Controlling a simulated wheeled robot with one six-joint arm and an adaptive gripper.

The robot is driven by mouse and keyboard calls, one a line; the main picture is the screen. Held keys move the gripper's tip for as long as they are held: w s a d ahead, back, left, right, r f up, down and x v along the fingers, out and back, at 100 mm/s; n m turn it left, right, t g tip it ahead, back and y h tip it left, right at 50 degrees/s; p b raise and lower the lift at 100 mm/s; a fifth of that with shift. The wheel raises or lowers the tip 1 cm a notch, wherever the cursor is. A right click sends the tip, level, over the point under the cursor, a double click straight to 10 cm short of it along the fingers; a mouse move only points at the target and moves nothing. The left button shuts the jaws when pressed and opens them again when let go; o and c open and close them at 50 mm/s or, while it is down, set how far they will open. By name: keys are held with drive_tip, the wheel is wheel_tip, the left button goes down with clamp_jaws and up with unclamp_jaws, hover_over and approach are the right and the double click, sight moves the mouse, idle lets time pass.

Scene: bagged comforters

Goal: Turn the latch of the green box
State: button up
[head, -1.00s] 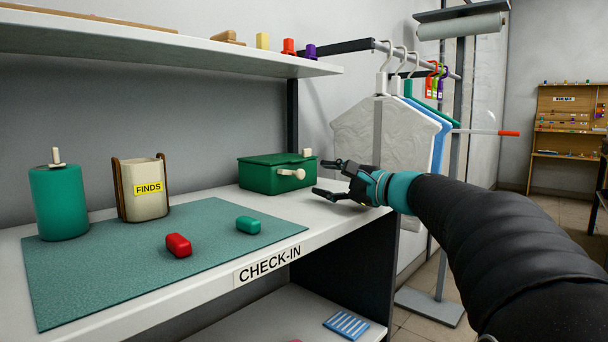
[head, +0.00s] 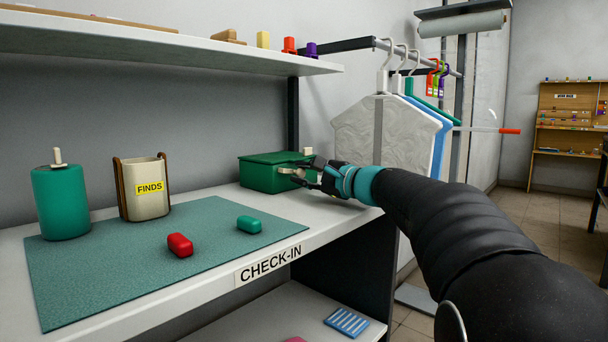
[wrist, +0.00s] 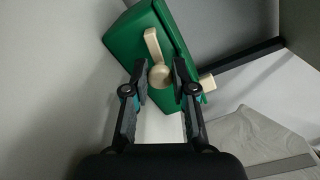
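The green box (head: 268,172) stands at the right end of the counter with its lid closed. Its cream latch (head: 288,171) is on the front face, partly hidden behind my fingers in the head view. In the wrist view, the latch (wrist: 154,47) is a short bar ending in a round knob, slightly tilted on the green box (wrist: 130,35). My gripper (head: 302,173) is at the box front. In the wrist view, my gripper (wrist: 160,68) is open, one finger on each side of the knob, with a visible gap on both sides.
A cream block (wrist: 207,82) sticks out from the box's side. A teal mat (head: 130,260) holds a red piece (head: 180,245) and a green piece (head: 249,224). A FINDS cup (head: 142,190) and a teal canister (head: 61,203) stand left. Hanging bags (head: 385,135) are behind my arm.

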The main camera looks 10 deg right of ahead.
clamp_jaws()
drive_tip(key=n+b, duration=0.1)
drive_tip(key=b, duration=0.1)
drive_tip(key=shift+f+b, duration=0.3)
drive_tip(key=shift+f, duration=0.05)
drive_tip(key=shift+r+n+b, duration=0.25)
drive_tip(key=shift+n+b, duration=0.55)
drive_tip(key=shift+b, duration=0.05)
drive_tip(key=o, duration=0.8)
unclamp_jaws()
drive_tip(key=shift+c, duration=0.2)
drive_tip(key=v, duration=1.2)
